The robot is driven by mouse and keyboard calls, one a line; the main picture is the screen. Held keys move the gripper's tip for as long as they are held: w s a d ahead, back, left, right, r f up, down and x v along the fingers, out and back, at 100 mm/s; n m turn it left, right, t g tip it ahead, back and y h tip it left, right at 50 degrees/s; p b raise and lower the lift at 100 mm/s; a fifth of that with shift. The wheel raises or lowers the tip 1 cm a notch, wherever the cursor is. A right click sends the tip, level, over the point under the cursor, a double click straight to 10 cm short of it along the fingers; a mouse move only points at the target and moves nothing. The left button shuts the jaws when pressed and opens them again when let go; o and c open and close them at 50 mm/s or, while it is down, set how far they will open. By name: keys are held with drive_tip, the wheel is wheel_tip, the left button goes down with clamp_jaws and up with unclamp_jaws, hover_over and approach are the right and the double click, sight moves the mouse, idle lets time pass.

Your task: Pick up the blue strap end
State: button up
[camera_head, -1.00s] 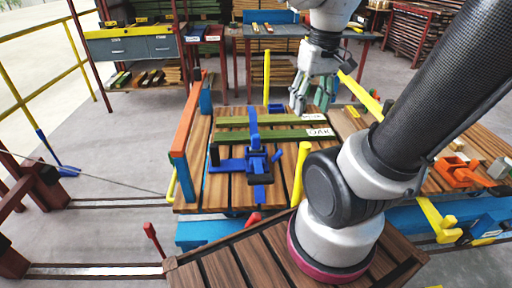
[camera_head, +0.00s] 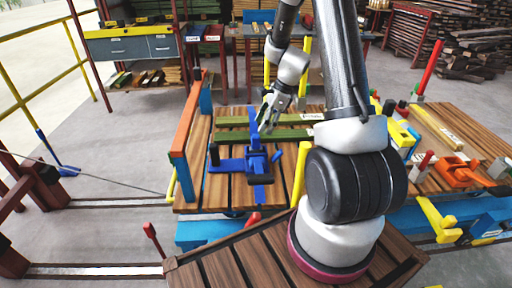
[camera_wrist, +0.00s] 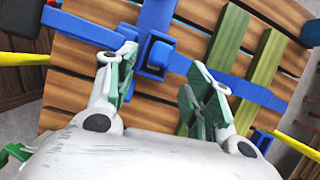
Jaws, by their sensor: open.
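Blue straps cross on the slatted wooden deck (camera_head: 222,190), with a blue buckle (camera_head: 258,166) at the crossing. One blue strap end (camera_head: 254,124) runs toward the back from the buckle. My gripper (camera_head: 268,124) is open and points down, close to the right of that end. In the wrist view my gripper (camera_wrist: 163,62) has its green-padded fingers apart. The blue buckle (camera_wrist: 156,54) shows between and beyond the fingertips, and a blue strap (camera_wrist: 245,90) runs right from it. Nothing is seen held. I cannot tell whether a finger touches the strap.
Green boards (camera_head: 290,134) lie across the deck, one labelled. An orange rail (camera_head: 186,115) on blue posts stands at the left and a yellow post (camera_head: 300,172) at the right. An orange part (camera_head: 460,172) sits on the right-hand bench.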

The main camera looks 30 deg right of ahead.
sight(257, 135)
drive_tip(key=shift+a+f+m, duration=0.15)
drive_tip(key=shift+f+m, duration=0.25)
drive_tip(key=shift+m, duration=0.1)
drive_tip(key=x, duration=0.7)
drive_tip(key=shift+w+a+r, duration=0.1)
drive_tip(key=shift+a+r, duration=0.05)
drive_tip(key=shift+a, duration=0.05)
clamp_jaws()
